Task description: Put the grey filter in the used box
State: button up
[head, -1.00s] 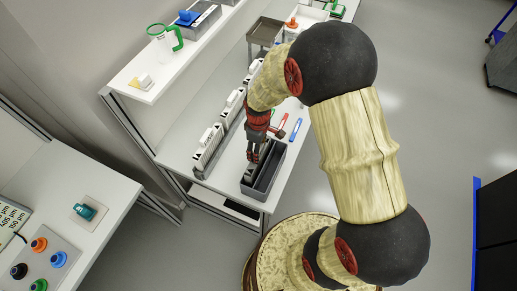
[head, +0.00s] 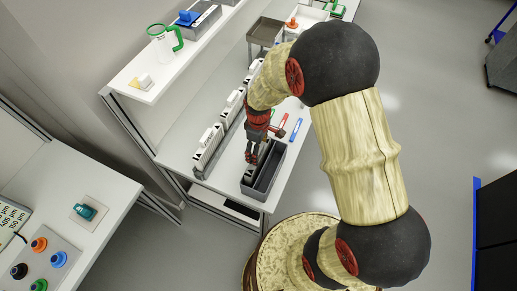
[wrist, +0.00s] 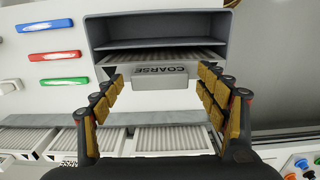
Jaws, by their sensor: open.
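The filter (wrist: 160,83) has a pale pleated body and a grey tab marked COARSE, which reads upside down in the wrist view. It sits in the near compartment of a dark grey two-compartment box (wrist: 225,30). In the head view the box (head: 272,184) stands at the front end of the white bench, and a small part of the filter (head: 248,177) shows in its left compartment. My gripper (wrist: 162,80) is open, with its fingers on either side of the tab and apart from it. In the head view my gripper (head: 252,157) is over the box's left side. No "used" label is visible.
A row of white filter units (head: 208,147) stands left of the box. Red (head: 282,122) and blue (head: 296,129) markers lie beyond it. The box's other compartment (wrist: 155,28) looks empty. A grey tray (head: 265,31) stands farther back.

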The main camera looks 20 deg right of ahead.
jog(key=s+r+m+t, duration=0.1)
jog(key=s+r+m, duration=0.15)
jog(key=r, duration=1.05)
jog(key=s+r+m+t, duration=0.1)
jog(key=s+r, duration=0.2)
jog(key=r, duration=1)
jog(key=s+r+m+t, duration=0.3)
jog(key=s+r+m, duration=0.2)
jog(key=s+r, duration=0.4)
jog(key=s, duration=0.3)
jog(key=shift+t+p, duration=0.3)
jog(key=shift+f+m, duration=0.1)
jog(key=shift+m, duration=0.15)
notch_tip(320, 180, down, 12)
jog(key=b, duration=1.2)
